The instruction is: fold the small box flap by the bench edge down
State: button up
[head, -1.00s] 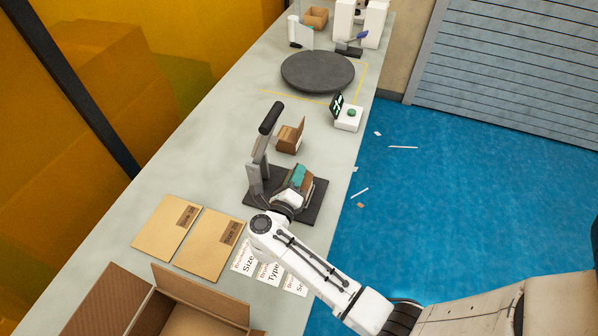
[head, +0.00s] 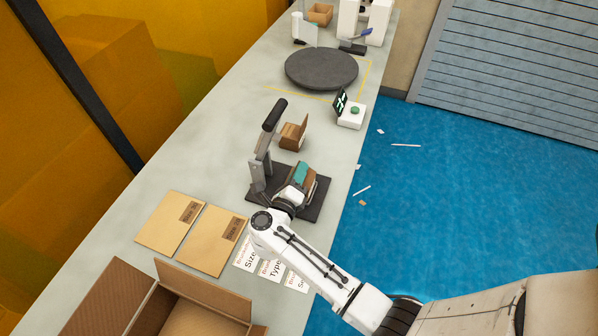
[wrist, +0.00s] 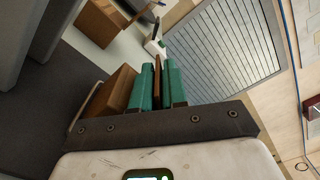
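The small box (wrist: 107,94) is brown cardboard and sits on the dark base plate of a bench stand, by the bench's right edge. In the head view it is largely hidden by my gripper (head: 301,173). Its brown flap (wrist: 157,70) stands up, seen nearly edge-on in the wrist view. The teal fingers of my gripper (wrist: 157,88) lie close on either side of the flap, with almost no gap, and appear shut on it. The box body is left of the fingers in the wrist view.
The stand's upright and dark handle (head: 274,115) rise left of my gripper. Another small open box (head: 293,133) stands behind. A round dark turntable (head: 321,69), a green-button device (head: 352,113), flat cartons (head: 172,222) and a large open box (head: 205,290) share the bench.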

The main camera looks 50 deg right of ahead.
jog(key=b+v, duration=0.2)
jog(key=v, duration=0.8)
jog(key=shift+a, duration=0.35)
jog(key=shift+s, duration=0.15)
